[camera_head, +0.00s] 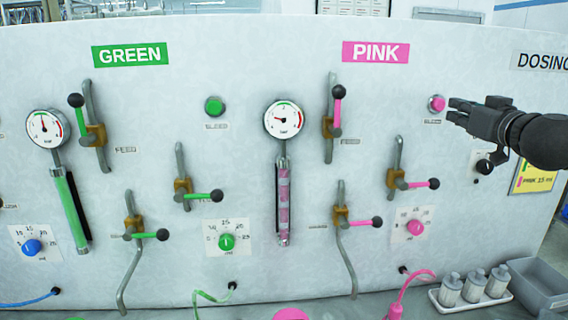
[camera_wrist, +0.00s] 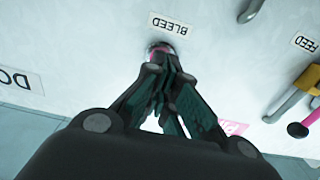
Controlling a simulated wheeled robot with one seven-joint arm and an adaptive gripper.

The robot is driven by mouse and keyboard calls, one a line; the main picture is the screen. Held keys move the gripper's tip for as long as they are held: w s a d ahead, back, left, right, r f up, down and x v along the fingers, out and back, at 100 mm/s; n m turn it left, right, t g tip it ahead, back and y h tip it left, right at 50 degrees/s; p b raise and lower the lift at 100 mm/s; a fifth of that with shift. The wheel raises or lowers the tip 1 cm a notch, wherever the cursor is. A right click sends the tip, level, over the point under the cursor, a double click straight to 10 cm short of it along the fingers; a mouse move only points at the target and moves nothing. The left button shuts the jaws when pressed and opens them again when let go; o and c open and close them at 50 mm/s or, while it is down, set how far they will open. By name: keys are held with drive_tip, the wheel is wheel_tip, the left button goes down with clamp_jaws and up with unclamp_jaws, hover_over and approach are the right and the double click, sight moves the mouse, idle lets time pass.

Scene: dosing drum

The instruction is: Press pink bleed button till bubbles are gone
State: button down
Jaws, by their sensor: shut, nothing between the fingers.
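The pink bleed button (camera_head: 437,104) sits in a metal ring at the upper right of the panel. My gripper (camera_head: 454,110) is shut and empty, its tips just right of the button in the head view. In the wrist view the fingertips (camera_wrist: 163,58) lie over the bleed button (camera_wrist: 158,48), under its BLEED label (camera_wrist: 170,24), and partly hide it. I cannot tell whether they touch it. The pink sight tube (camera_head: 283,202) below the pink gauge (camera_head: 284,119) holds pink liquid broken by pale patches that look like bubbles.
Pink-handled valves (camera_head: 337,105) stand left of the button. A black-knobbed lever (camera_head: 484,166) and a yellow note (camera_head: 534,178) are below my gripper. The pink dial (camera_head: 416,228) is lower. Small bottles stand in a tray (camera_head: 437,302) at the bottom right, beside a grey bin (camera_head: 537,285).

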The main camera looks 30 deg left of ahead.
sight(441, 105)
drive_tip(key=shift+x, duration=2.2)
drive_tip(key=shift+s+d, duration=0.1)
drive_tip(key=shift+s, duration=0.05)
drive_tip(key=shift+v, duration=0.75)
drive_tip(key=shift+b+x, duration=0.3)
drive_tip(key=shift+x, duration=0.5)
drive_tip(key=shift+v, duration=0.8)
drive_tip(key=shift+x, duration=0.9)
idle(0.4)
drive_tip(key=shift+s+d+b, duration=0.1)
drive_tip(key=shift+b, duration=0.2)
drive_tip(key=shift+v, duration=0.8)
